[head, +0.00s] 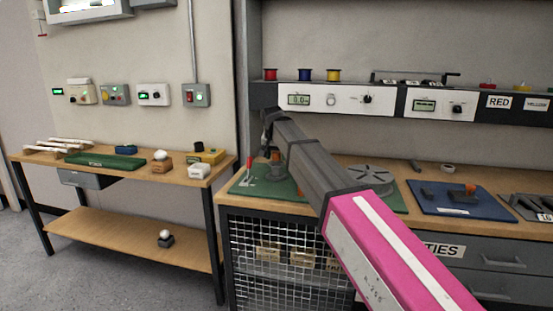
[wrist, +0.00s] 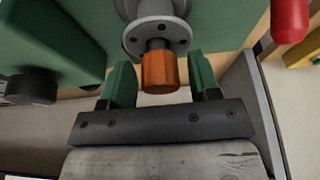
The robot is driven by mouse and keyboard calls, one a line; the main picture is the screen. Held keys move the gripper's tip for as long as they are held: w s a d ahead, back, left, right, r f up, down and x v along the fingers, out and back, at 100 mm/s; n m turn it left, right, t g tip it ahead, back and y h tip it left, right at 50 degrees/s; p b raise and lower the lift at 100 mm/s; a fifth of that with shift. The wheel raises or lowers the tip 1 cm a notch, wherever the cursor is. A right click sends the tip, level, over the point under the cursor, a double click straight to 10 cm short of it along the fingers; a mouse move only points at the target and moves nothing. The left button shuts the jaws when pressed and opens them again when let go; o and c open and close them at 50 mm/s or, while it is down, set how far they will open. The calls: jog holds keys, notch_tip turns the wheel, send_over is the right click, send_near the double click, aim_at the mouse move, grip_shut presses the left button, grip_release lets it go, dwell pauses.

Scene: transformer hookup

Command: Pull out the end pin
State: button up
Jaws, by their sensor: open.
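An orange cylinder (wrist: 159,72), which looks like the end pin, sticks out of a grey round flange with holes (wrist: 157,36) in the wrist view. My gripper (wrist: 161,68) is open, with one green finger on each side of the orange cylinder. Gaps show between it and both fingers, so neither seems to touch it. In the head view, a small orange piece (head: 276,154) shows on the green board (head: 268,189) at the bench's left end, below the dark end of my arm. My fingers are not clear there.
A red handle (wrist: 290,18) stands at the wrist view's upper right; a dark knob (wrist: 32,87) on a green block is at left. In the head view, a grey round fixture (head: 369,174) and a blue board (head: 462,197) lie further right. A side table (head: 120,230) stands left.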

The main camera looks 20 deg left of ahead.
aim_at(276, 152)
jog(key=c, duration=1)
jog(key=shift+o, duration=0.2)
jog(key=shift+r, duration=2.5)
jog(key=shift+r, duration=2.35)
